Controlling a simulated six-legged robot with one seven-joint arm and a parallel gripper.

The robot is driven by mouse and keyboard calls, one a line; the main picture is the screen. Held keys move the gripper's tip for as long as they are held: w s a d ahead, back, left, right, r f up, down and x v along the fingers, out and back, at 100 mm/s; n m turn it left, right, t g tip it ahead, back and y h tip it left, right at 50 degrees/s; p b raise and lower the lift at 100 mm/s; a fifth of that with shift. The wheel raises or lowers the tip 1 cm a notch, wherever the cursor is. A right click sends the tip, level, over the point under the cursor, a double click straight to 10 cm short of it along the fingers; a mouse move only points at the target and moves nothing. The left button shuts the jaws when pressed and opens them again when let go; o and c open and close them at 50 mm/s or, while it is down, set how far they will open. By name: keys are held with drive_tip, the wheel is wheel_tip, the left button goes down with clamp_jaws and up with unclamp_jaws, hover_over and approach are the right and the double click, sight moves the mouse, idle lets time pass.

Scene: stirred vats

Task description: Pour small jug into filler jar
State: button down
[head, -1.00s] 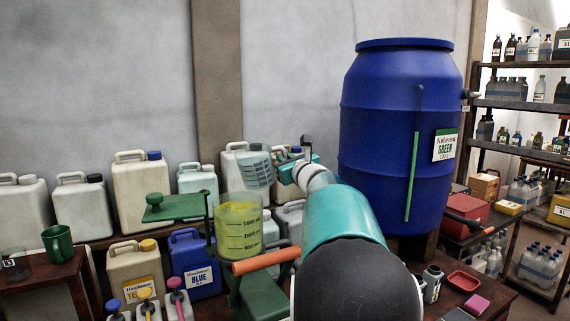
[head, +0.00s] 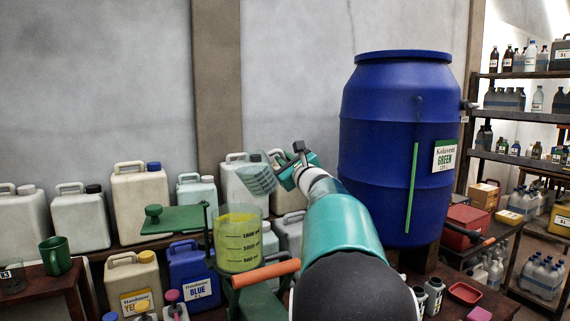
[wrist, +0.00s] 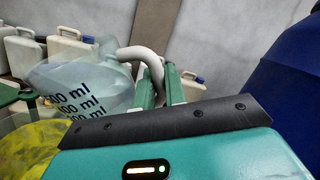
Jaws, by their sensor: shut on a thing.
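The small jug (head: 258,180) is clear with dark markings. My gripper (head: 284,172) is shut on its pale handle, and it tips to the left, above the filler jar's right rim. In the wrist view the jug (wrist: 82,84) lies tilted, with its handle between my green fingers (wrist: 168,84). I make out no stream of liquid from it. The filler jar (head: 238,242) is a clear marked cylinder with yellow contents, upright on a green stand; its yellow (wrist: 28,152) shows at lower left in the wrist view.
A green plate with a knob (head: 172,218) sits left of the jar, and an orange-handled lever (head: 265,274) below its right side. A large blue barrel (head: 397,150) stands at right. Several canisters line the back bench, and a green mug (head: 56,255) stands at left.

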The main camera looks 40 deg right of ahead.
sight(279, 151)
drive_tip(key=shift+a+r+n+t+y, duration=0.25)
drive_tip(key=shift+r+n, duration=0.25)
drive_tip(key=shift+n, duration=0.3)
drive_tip(key=shift+a+r+n+t+y, duration=0.15)
drive_tip(key=shift+a+r+n+t, duration=0.1)
drive_tip(key=shift+r+n, duration=0.4)
drive_tip(key=shift+a+r+n+y, duration=0.1)
drive_tip(key=shift+a+n+y, duration=0.15)
drive_tip(key=shift+n, duration=0.5)
drive_tip(key=shift+a+r+n+y, duration=0.15)
drive_tip(key=shift+a+n, duration=0.2)
drive_tip(key=shift+n, duration=0.35)
drive_tip(key=shift+a+f+n+t+y, duration=0.1)
drive_tip(key=shift+a+n+t+y, duration=0.15)
drive_tip(key=shift+a+n+y, duration=0.75)
drive_tip(key=shift+a+f+n+t+y, duration=0.1)
drive_tip(key=shift+a+n+t+y, duration=0.2)
drive_tip(key=shift+a+n, duration=1.35)
drive_tip(key=shift+a+f+n+t+y, duration=0.15)
drive_tip(key=shift+a+n+y, duration=0.5)
drive_tip(key=shift+n, duration=1.4)
drive_tip(key=shift+s+a+r+n+g+y, duration=0.2)
drive_tip(key=shift+a+n+y, duration=0.6)
drive_tip(key=shift+a+n, duration=0.7)
drive_tip(key=shift+w+a+r+n+g+y, duration=0.1)
drive_tip(key=shift+a+r+n+y, duration=0.15)
drive_tip(key=shift+a+n+y, duration=0.85)
drive_tip(key=shift+a+n+h, duration=0.1)
drive_tip(key=shift+n+h, duration=0.25)
drive_tip(key=shift+n, duration=0.35)
